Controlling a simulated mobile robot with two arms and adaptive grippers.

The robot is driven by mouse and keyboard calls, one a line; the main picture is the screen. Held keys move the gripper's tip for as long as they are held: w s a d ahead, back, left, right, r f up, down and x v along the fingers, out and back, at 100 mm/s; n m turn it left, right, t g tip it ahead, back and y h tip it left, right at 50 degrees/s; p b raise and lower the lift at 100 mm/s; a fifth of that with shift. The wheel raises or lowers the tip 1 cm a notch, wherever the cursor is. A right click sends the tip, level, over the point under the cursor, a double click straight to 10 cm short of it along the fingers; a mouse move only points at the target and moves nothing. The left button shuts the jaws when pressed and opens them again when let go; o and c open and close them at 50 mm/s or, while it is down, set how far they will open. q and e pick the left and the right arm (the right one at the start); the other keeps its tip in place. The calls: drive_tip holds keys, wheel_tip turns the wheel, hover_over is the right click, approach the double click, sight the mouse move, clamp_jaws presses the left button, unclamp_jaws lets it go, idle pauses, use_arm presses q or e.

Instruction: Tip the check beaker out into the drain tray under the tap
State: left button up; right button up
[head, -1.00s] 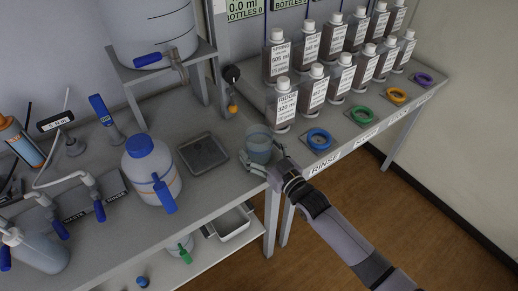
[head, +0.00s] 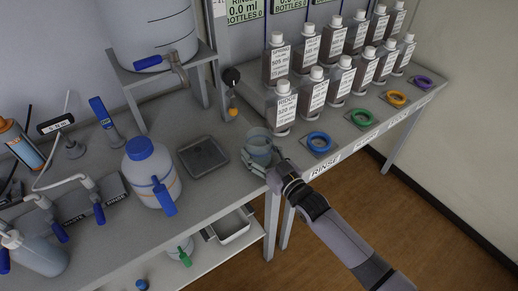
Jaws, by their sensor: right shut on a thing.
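The check beaker (head: 258,145) is a clear beaker with bluish liquid in it. My right gripper (head: 259,163) is shut on it near the bench's front edge; it looks about upright, perhaps slightly tilted. Whether it touches the bench I cannot tell. The drain tray (head: 204,155) is a dark, shallow square tray on the bench, left of the beaker and apart from it. The tap (head: 178,68) sits at the base of the large raised tank, above and behind the tray. My left gripper is out of view.
A white jug with a blue lid (head: 150,168) stands left of the tray. Several labelled bottles (head: 282,105) stand at the back right, with coloured rings (head: 319,142) in front. A sensor on a stand (head: 232,80) is behind the beaker. The bench between beaker and tray is clear.

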sight(253, 136)
drive_tip(key=shift+c, duration=1.2)
drive_tip(key=shift+r, duration=0.2)
drive_tip(key=shift+r+p, duration=1.35)
drive_tip(key=shift+p, duration=0.1)
